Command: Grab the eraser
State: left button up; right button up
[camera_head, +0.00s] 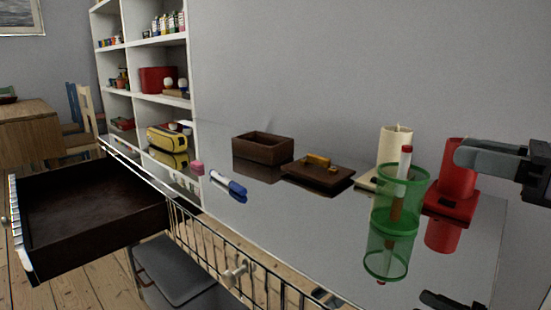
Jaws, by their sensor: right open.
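A small pink eraser (197,167) lies on the glossy grey desk top (300,215), near its left front edge and just left of a blue and white marker (228,186). My right gripper (478,156) comes in from the right edge of the view, above the right end of the desk. It is open and empty, far to the right of the eraser and apart from it. My left gripper is not in view.
An open dark drawer (90,205) juts out at left.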

aim_at(196, 165)
jog(key=k+l, duration=0.35)
jog(key=l, duration=0.15)
jog(key=k+l, duration=0.35)
jog(key=l, duration=0.15)
